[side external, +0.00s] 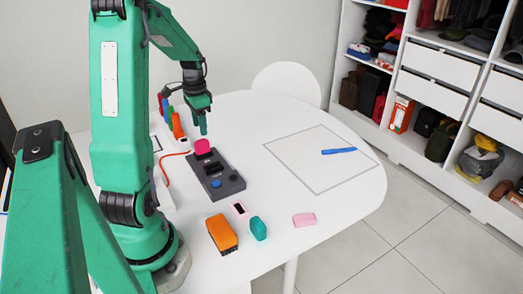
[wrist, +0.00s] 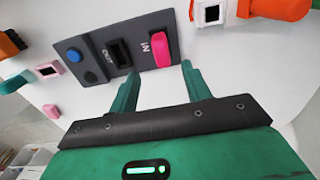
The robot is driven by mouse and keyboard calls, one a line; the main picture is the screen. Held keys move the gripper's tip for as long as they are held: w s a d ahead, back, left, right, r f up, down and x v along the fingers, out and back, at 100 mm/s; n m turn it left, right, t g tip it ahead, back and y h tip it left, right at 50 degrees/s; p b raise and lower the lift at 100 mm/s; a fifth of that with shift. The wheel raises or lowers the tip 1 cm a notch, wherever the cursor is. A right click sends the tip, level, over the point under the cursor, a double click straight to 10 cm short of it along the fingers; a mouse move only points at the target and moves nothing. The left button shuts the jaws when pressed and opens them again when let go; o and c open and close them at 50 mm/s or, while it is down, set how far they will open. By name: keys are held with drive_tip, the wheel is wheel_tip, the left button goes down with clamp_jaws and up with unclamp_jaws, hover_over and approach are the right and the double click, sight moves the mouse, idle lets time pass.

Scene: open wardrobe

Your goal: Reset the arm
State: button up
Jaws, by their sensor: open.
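My gripper (side external: 203,125) hangs fingers down above the far end of a dark grey panel (side external: 227,186) on the white table. In the wrist view my gripper (wrist: 160,72) is open with nothing between its two green fingers. A pink piece (wrist: 162,46) stands in the panel's slot marked IN, just beyond the fingertips and apart from them. It also shows in the side view (side external: 202,147). A second slot (wrist: 118,52) and a blue button (wrist: 74,55) are beside it.
An orange block (side external: 221,233), a teal piece (side external: 258,228), a flat pink piece (side external: 304,219) and a small pink socket (side external: 240,210) lie at the near side. A blue pen-like item (side external: 339,151) lies inside an outlined square. Wardrobe shelves (side external: 435,65) stand behind. The table's right half is mostly clear.

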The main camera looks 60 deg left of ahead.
drive_tip(key=w+d+r+t+y, duration=0.1)
drive_tip(key=w+d+r, duration=0.1)
drive_tip(key=d+r, duration=0.45)
drive_tip(key=w+d+r+t, duration=0.1)
drive_tip(key=w+d+r, duration=0.15)
drive_tip(key=d, duration=0.75)
drive_tip(key=s+d+r+t, duration=0.1)
drive_tip(key=s+d, duration=0.3)
drive_tip(key=d, duration=0.4)
drive_tip(key=s+d+r+t+h, duration=0.1)
drive_tip(key=s+d+r+t, duration=0.1)
drive_tip(key=d, duration=0.5)
drive_tip(key=shift+s+d+r+t, duration=0.35)
drive_tip(key=shift+s+r, duration=0.15)
drive_tip(key=shift+s, duration=0.35)
